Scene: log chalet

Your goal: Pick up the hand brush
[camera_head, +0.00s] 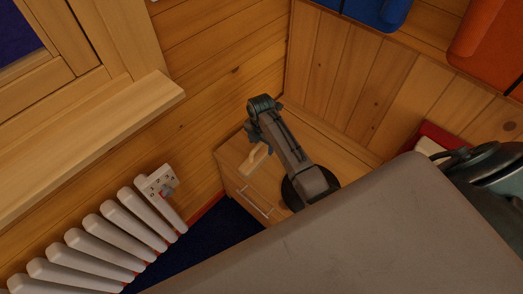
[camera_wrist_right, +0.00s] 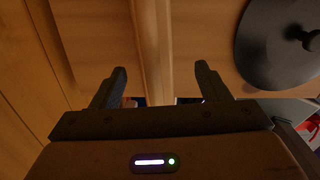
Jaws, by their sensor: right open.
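A pale wooden piece (camera_head: 254,160), which looks like the hand brush's handle, lies on the cabinet top near its left front side. Its bristles are not clear to me. My right gripper (camera_head: 251,138) is close to this piece and partly hidden by its own arm. In the right wrist view its two dark fingers (camera_wrist_right: 161,84) stand apart with nothing gripped. A pale wooden bar (camera_wrist_right: 154,45) runs up the picture between and beyond them; I cannot tell whether it is the handle or the cabinet's edge. My left gripper is out of view.
The wooden cabinet (camera_head: 233,160) has drawers and stands in the corner against plank walls. A dark round lid-like thing with a knob (camera_wrist_right: 283,45) is right of the fingers. A white radiator (camera_head: 107,238) is at lower left. A red-and-white object (camera_head: 433,140) is at right.

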